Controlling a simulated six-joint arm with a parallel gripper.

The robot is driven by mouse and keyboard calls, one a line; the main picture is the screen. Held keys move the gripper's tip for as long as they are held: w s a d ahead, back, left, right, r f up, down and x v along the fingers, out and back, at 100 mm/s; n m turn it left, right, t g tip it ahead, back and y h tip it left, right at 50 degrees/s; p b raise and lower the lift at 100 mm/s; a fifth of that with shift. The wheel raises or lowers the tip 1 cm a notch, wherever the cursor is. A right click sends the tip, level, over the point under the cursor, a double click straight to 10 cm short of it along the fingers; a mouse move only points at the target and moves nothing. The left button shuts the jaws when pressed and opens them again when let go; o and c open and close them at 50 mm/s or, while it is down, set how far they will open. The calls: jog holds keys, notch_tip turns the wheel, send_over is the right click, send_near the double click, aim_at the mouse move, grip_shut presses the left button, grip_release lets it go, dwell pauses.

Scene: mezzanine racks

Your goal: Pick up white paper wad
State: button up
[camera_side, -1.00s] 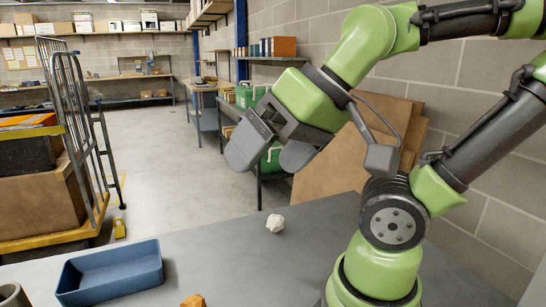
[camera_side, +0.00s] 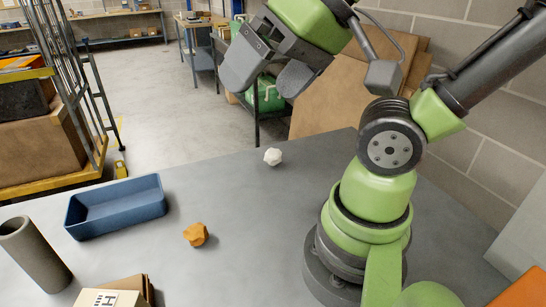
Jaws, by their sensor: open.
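The white paper wad (camera_side: 273,156) is a small crumpled ball on the grey table (camera_side: 235,255), near its far edge. My gripper (camera_side: 268,80) is above and beyond the wad in the picture, clear of it. Its two broad grey fingers are spread apart with nothing between them. The wad is in full view.
A blue tray (camera_side: 117,228) stands empty at the left of the table. An orange crumpled wad (camera_side: 196,234) lies to its right. A grey tube (camera_side: 36,255) and a cardboard box (camera_side: 125,290) are at the front left. The table around the white wad is clear.

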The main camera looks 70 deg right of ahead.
jog(key=c, duration=0.8)
jog(key=n+g+h, duration=0.2)
jog(key=g+h, duration=0.5)
send_over(270, 151)
jog(key=a, duration=0.6)
notch_tip(270, 151, down, 17)
jog(key=shift+n+g, duration=0.3)
jog(key=shift+g, duration=0.2)
jog(key=x, duration=0.8)
jog(key=shift+w+d, duration=0.15)
jog(key=shift+w, duration=0.1)
jog(key=shift+x, duration=3.1)
